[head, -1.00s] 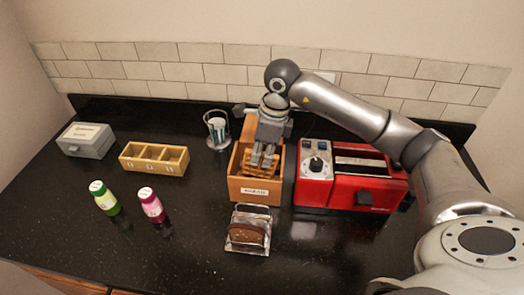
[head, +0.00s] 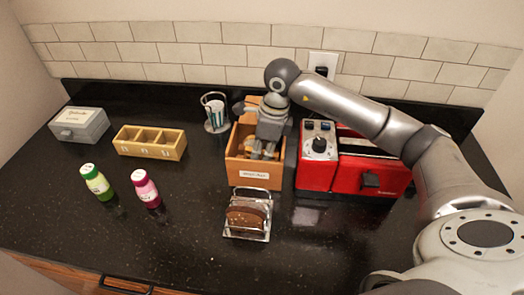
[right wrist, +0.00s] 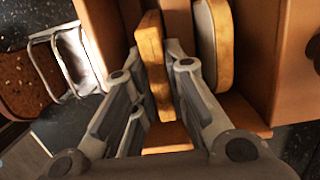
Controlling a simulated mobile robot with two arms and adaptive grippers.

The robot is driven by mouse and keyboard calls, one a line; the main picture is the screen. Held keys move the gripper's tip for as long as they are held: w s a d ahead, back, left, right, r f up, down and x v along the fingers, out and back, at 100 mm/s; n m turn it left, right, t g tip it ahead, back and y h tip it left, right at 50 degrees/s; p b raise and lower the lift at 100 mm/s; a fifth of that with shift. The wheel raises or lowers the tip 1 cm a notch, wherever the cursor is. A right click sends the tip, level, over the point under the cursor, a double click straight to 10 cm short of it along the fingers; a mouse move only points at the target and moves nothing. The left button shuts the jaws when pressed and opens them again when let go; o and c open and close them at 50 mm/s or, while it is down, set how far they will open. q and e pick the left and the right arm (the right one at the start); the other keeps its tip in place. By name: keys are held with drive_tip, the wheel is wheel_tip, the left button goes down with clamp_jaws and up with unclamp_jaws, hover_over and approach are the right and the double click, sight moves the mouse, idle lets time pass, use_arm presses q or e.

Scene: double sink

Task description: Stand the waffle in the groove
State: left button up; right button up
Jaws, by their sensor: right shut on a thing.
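My right gripper (head: 262,150) reaches down into the open wooden box (head: 254,178), which has a white label on its front. In the right wrist view its fingers (right wrist: 152,75) are closed on the golden-brown waffle (right wrist: 152,55), which is upright on edge. In the head view the waffle is mostly hidden by the gripper. A wire rack (head: 246,228) stands in front of the box with a dark brown bread slice (head: 245,217) upright in it. I cannot tell which groove is free. My left gripper is out of view.
A pale-sided bread slice (right wrist: 213,40) stands in the box beside the waffle. A red toaster (head: 367,180) stands close on the right. A glass (head: 215,115), a divided tray (head: 150,142), a grey box (head: 80,125) and two bottles (head: 97,182) (head: 145,190) are left.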

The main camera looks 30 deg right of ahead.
idle(0.4)
drive_tip(key=o, duration=0.9)
drive_tip(key=shift+c, duration=0.2)
drive_tip(key=shift+o, duration=1)
drive_tip(key=shift+f, duration=0.2)
drive_tip(key=shift+r, duration=0.1)
wheel_tip(320, 180, up, 2)
drive_tip(key=shift+p, duration=0.7)
drive_tip(key=shift+s+a+r+p, duration=0.15)
drive_tip(key=shift+r+p, duration=0.6)
drive_tip(key=shift+r, duration=0.8)
drive_tip(key=shift+r+p, duration=1.1)
drive_tip(key=shift+r, duration=1)
